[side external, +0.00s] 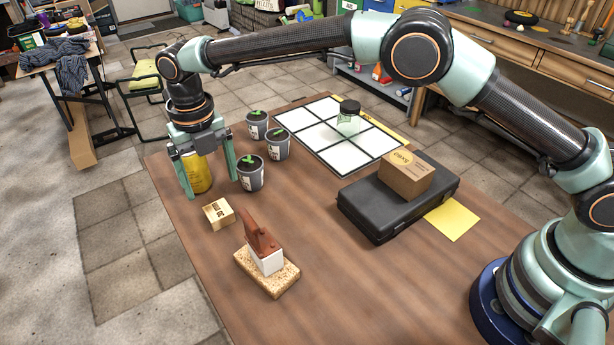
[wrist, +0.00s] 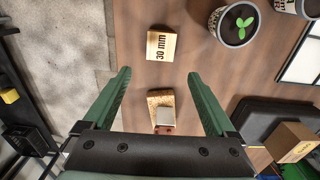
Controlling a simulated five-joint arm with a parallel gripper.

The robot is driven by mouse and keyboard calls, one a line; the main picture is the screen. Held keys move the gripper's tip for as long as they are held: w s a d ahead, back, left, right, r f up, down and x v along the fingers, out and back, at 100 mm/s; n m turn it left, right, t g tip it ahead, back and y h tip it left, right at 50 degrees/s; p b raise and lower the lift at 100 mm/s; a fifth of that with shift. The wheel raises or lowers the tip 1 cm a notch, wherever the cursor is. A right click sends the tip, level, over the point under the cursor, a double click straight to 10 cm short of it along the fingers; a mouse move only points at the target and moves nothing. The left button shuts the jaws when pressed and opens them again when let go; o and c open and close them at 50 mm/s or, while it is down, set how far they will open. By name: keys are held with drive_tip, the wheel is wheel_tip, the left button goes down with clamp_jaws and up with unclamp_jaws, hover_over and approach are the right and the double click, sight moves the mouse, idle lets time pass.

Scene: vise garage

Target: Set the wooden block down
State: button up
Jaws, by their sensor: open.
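The wooden block (side external: 218,213) is a small pale cube with dark print and rests on the brown table near its left edge. In the wrist view the block (wrist: 161,45) shows its "30 mm" marking, just beyond my fingertips. My gripper (side external: 212,188) is open and points down, above and behind the block in the side view. My fingers (wrist: 158,75) are spread wide in the wrist view, with nothing held between them. The block is apart from both fingers.
A yellow can (side external: 198,176) shows between my fingers in the side view. Several potted seedlings (side external: 250,174) stand close by on the right. A red-handled tool (side external: 262,243) sits on a cork-like slab (side external: 270,283) in front. A black case (side external: 375,215) carries a cardboard box (side external: 406,175).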

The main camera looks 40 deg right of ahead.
drive_tip(key=s+d+r+m+t, duration=0.2)
drive_tip(key=s+d+r+m, duration=0.1)
drive_tip(key=d+r+m, duration=1.45)
drive_tip(key=s+d+f+m+t, duration=0.2)
drive_tip(key=s+d+m+t, duration=0.1)
drive_tip(key=s+d+m, duration=1.1)
drive_tip(key=shift+s+d+f+m+t, duration=0.35)
drive_tip(key=shift+s+m, duration=0.6)
drive_tip(key=shift+m, duration=1.3)
drive_tip(key=shift+a, duration=0.1)
